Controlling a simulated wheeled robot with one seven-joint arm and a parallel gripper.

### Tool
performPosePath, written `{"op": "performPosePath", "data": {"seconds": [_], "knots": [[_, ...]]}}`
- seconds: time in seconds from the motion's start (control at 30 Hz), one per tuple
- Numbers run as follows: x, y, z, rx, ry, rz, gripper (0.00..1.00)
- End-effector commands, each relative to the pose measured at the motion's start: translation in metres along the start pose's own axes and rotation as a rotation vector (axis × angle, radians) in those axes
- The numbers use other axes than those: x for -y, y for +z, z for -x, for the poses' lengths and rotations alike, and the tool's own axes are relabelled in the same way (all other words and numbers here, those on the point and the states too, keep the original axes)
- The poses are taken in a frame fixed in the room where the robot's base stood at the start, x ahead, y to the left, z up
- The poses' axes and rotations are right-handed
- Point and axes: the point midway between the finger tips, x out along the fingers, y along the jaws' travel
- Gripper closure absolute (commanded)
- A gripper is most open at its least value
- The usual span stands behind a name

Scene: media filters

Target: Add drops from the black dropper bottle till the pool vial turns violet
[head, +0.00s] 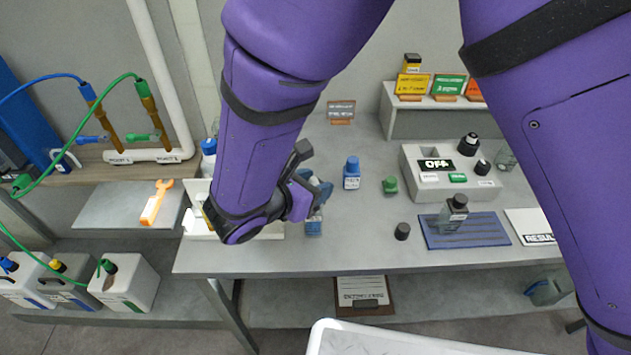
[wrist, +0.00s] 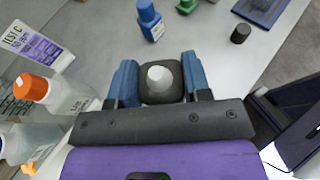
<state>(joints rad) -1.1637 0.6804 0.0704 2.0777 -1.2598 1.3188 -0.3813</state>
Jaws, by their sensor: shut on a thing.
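My gripper (wrist: 160,72) is shut on a dark dropper bottle (wrist: 174,93), with one blue finger on each side. The bottle's pale nozzle points toward the wrist camera, with no cap on it. In the head view my gripper (head: 315,205) is above the left part of the bench, partly behind my arm, and the held bottle is hard to make out. A loose black cap (head: 402,231) rests on the bench to the right; it also shows in the wrist view (wrist: 241,33). I cannot tell which vessel is the pool vial, nor its colour.
An orange-capped bottle (wrist: 38,89) and a "TEST C" card (wrist: 32,43) are left of my gripper. A blue bottle (head: 352,175) and a green-capped item (head: 390,186) stand nearby. A dark-capped vial (head: 453,216) stands on the blue mat (head: 490,232). The front bench edge is clear.

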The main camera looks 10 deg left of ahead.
Motion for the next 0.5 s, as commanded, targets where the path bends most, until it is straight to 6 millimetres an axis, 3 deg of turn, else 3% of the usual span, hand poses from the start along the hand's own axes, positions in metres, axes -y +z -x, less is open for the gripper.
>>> {"op": "performPosePath", "data": {"seconds": [0.17, 0.5], "knots": [[-0.0004, 0.0, 0.001, -0.001, 0.011, -0.028, 0.79], [-0.0058, 0.0031, 0.0023, -0.003, 0.13, -0.312, 0.79]]}}
